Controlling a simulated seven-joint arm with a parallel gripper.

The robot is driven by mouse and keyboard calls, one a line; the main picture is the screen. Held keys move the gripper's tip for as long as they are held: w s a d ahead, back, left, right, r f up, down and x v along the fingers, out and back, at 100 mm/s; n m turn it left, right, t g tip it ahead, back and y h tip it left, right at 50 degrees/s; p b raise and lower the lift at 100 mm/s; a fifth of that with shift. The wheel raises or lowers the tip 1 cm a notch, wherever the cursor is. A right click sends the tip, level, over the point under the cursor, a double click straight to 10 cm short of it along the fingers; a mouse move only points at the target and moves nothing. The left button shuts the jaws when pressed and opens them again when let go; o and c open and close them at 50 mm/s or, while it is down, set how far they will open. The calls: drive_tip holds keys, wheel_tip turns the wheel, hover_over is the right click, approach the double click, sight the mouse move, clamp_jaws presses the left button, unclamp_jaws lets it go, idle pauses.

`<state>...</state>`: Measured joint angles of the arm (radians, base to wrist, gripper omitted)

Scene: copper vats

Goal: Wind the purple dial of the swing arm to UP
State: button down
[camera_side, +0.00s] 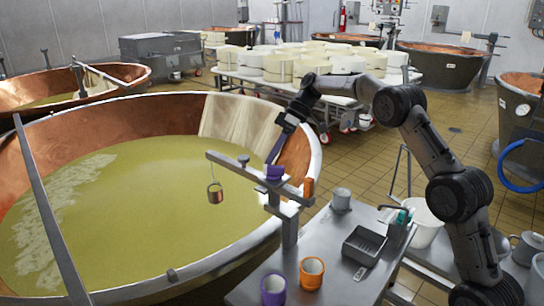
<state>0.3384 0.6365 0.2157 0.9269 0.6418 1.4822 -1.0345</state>
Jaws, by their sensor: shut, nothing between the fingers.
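The grey swing arm (232,164) stands on a post beside the large copper vat and reaches over its rim. A small copper pot (215,194) hangs from its outer end by a thin line, above the yellow-green liquid. The purple dial (275,173) sits on top of the bar near the post. An orange dial (308,188) is at the bar's near end. My gripper (272,160) comes down from above, shut and empty, with its tips right at the top of the purple dial. I cannot tell whether they touch. No dial marking is readable.
The steel table (345,285) below holds a purple cup (273,290), an orange cup (312,273), a grey cup (341,199) and a dark tray (364,245). The vat rim (318,150) runs close to the swing arm. White cheese moulds (278,68) stand behind.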

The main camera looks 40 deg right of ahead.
drive_tip(key=shift+s+a+f, duration=0.1)
drive_tip(key=shift+s+a, duration=0.2)
drive_tip(key=shift+s, duration=0.4)
drive_tip(key=v, duration=1.3)
drive_tip(key=shift+w+r, duration=0.35)
